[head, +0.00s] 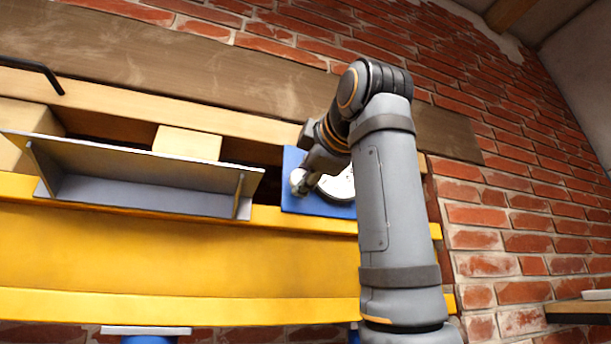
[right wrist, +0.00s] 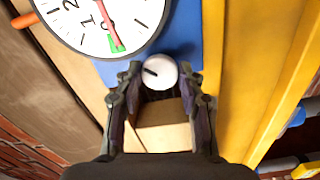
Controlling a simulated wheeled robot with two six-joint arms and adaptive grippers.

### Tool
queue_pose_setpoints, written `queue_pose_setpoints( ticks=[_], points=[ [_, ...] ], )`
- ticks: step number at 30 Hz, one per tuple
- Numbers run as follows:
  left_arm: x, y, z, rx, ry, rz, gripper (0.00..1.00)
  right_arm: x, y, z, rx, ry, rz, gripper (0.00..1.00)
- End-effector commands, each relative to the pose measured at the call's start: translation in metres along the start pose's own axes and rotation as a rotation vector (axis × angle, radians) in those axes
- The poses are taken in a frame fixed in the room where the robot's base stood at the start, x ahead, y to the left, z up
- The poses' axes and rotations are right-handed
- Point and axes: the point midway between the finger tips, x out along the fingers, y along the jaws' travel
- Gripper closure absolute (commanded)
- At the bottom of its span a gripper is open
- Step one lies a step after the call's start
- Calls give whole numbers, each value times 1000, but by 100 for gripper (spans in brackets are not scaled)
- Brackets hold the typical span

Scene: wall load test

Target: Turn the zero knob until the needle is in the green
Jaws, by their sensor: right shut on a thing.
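The gauge is a round white dial with a dark rim in the right wrist view (right wrist: 95,20), cut off by the top edge. Its red needle (right wrist: 108,22) points down at the small green band (right wrist: 116,44); the tip lies on or right beside the green. The white zero knob (right wrist: 160,72) with a black mark sits on the blue plate (right wrist: 182,45) below the dial. My right gripper (right wrist: 158,76) is shut on the knob, one finger at each side. In the head view my right gripper (head: 302,180) partly covers the dial (head: 341,187). My left gripper is not in view.
A yellow beam (head: 180,250) runs below the plate. A grey metal ledge (head: 140,190) juts out to the left. Wooden blocks (head: 187,143), a plank (head: 150,60) and a black rod (head: 35,70) are on the brick wall (head: 510,210). An orange tab (right wrist: 24,20) sticks out beside the dial.

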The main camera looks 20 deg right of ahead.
Motion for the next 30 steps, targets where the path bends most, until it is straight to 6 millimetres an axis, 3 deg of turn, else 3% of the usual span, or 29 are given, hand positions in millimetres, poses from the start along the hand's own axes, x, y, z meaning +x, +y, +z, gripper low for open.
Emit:
queue_pose_setpoints(
  ticks=[10,11,16,26,30],
  points=[
    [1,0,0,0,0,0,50,1,-3,0,-2,-2,-9,93],
    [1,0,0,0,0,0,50,1,-3,0,-2,-2,-9,60],
    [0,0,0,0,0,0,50,1,-2,0,-2,-1,-6,38],
    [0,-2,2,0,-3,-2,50,-3,0,0,-1,0,-1,38],
    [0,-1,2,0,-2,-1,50,-24,0,0,-1,1,1,38]
  ],
)
